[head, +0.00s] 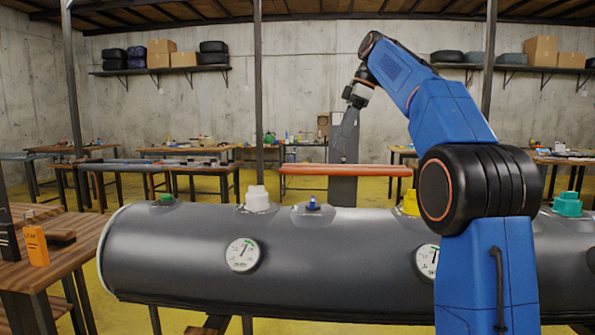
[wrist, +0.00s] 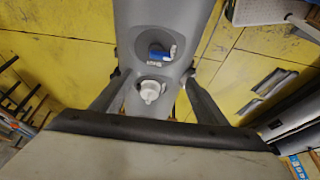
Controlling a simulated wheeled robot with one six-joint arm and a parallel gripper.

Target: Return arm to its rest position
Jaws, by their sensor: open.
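A wooden bench (head: 75,250) with an orange box (head: 36,246) stands left. Yellow floor lies beyond.

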